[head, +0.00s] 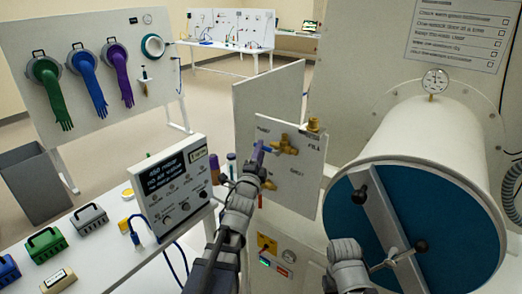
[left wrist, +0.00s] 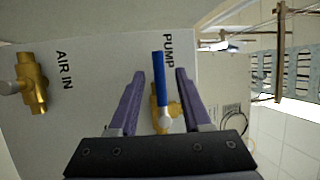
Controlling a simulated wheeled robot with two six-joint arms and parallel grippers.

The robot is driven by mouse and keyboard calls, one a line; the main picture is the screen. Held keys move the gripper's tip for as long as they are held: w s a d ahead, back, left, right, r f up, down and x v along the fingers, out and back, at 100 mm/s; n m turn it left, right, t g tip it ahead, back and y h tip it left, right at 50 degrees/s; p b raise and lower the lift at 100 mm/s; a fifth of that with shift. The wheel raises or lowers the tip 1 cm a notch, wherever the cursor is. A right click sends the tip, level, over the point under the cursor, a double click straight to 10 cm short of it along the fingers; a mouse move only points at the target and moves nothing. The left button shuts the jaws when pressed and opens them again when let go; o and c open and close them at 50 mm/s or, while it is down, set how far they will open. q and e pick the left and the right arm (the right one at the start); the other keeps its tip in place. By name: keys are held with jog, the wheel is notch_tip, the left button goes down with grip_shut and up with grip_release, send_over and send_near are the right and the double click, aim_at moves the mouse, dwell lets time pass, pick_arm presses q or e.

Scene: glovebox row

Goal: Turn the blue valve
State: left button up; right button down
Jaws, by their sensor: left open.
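The blue valve is a blue lever handle on a brass body, mounted on a white panel (head: 303,195) beside the word PUMP. In the left wrist view the blue handle (left wrist: 158,78) points up and its brass body (left wrist: 174,113) sits lower down. My left gripper (left wrist: 160,74) is open, with one purple finger on each side of the blue handle and visible gaps to both. In the head view my left gripper (head: 263,163) is at the panel, partly covering the blue handle (head: 268,149). My right gripper does not show; only part of that arm is at the bottom.
Another brass valve (left wrist: 32,84) is beside AIR IN. A brass fitting (head: 313,124) tops the panel near FILL. A large white cylinder (head: 430,130) with a blue door stands right of the panel. A control box (head: 172,188) stands on the white table at left.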

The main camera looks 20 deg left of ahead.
pick_arm(q)
jog(key=v, duration=0.5)
jog(key=shift+s+b, duration=0.15)
jog(key=shift+b, duration=0.25)
jog(key=shift+f, duration=0.1)
